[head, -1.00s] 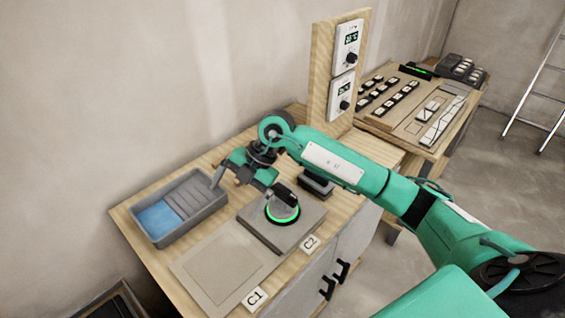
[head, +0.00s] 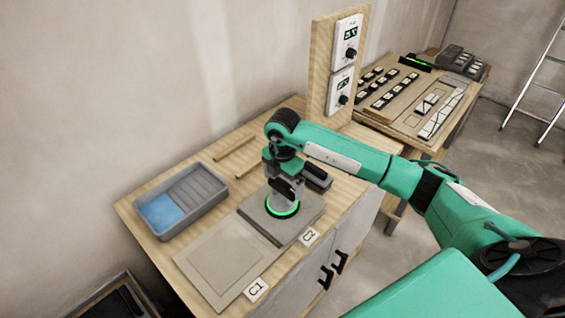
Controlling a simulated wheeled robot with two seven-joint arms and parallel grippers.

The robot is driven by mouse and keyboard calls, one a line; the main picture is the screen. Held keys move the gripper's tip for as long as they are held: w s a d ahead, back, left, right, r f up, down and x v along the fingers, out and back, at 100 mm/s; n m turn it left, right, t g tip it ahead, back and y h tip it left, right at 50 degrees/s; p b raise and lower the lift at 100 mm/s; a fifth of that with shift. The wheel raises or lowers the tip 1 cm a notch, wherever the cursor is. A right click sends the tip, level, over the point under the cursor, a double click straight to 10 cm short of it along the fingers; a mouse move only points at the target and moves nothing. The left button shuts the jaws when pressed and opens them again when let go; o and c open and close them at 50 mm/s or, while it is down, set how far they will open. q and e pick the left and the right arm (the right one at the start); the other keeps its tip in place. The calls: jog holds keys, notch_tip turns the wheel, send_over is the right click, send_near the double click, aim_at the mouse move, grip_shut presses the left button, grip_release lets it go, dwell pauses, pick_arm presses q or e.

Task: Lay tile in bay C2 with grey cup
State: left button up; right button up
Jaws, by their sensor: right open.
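The grey cup (head: 286,203) stands upright with a lit green ring at its base. It sits on a grey square tile (head: 262,222) in bay C2, marked by a white C2 label (head: 310,236). My right gripper (head: 285,190) points down at the cup's top, close around or against its dark handle. Its jaws are open; whether they touch the handle is hidden. Bay C1 (head: 222,265), with its C1 label (head: 256,290), holds no tile. My left gripper is out of view.
A grey tray (head: 203,212) with a blue patch and ribbed section stands at the left. Two wooden strips (head: 236,162) lie behind it. A wooden post (head: 322,68) with two dial boxes rises behind; a second table (head: 395,122) stands beyond.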

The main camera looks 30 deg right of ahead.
aim_at(282, 192)
jog(key=shift+f+p, duration=0.65)
jog(key=shift+f, duration=2)
jog(key=c, duration=0.9)
jog(key=shift+o, duration=0.3)
